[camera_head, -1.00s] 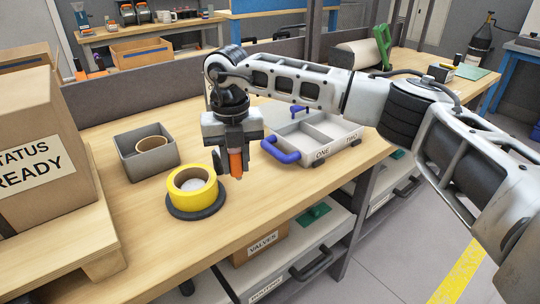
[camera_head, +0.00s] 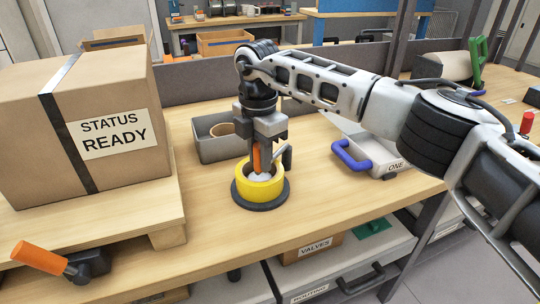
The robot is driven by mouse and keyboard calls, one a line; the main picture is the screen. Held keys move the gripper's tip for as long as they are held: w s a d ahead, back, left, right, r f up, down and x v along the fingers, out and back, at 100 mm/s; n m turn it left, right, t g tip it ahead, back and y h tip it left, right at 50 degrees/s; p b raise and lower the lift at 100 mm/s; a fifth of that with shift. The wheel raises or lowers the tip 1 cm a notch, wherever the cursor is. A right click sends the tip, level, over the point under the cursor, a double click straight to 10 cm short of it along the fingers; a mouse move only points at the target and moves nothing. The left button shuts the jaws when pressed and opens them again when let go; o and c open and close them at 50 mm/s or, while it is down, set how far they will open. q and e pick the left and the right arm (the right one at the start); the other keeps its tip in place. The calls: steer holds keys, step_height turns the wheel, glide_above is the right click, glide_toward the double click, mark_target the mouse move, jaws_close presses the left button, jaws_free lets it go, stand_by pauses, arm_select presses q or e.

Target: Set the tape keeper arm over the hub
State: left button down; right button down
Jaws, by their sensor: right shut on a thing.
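A yellow tape roll (camera_head: 272,193) stands on a round dark base (camera_head: 241,201) on the bench. A pale hub (camera_head: 260,177) shows partly inside the ring. My right gripper (camera_head: 261,162) points down over the roll, its fingertips close above the hub. It is shut on an orange piece (camera_head: 257,159), which I take to be the grip of the keeper arm. A short grey bar (camera_head: 287,157) rises just right of the fingers; I cannot tell if it belongs to the keeper arm. The fingers hide much of the held piece and the hub. My left gripper is out of view.
A grey bin (camera_head: 222,150) holding a tan ring stands behind the roll. A grey tray with a blue handle (camera_head: 352,158) is to the right. A large "STATUS READY" carton (camera_head: 35,150) stands left on a wooden platform. An orange-handled clamp-like thing (camera_head: 40,259) is at lower left.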

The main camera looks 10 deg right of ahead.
steer(key=shift+w+a+r, duration=0.1)
steer(key=shift+w+a, duration=0.3)
steer(key=shift+w, duration=0.05)
stand_by(0.3)
steer(key=c, duration=1.2)
jaws_free()
steer(key=shift+a, duration=0.1)
steer(key=shift+o, duration=0.2)
step_height(320, 180, up, 16)
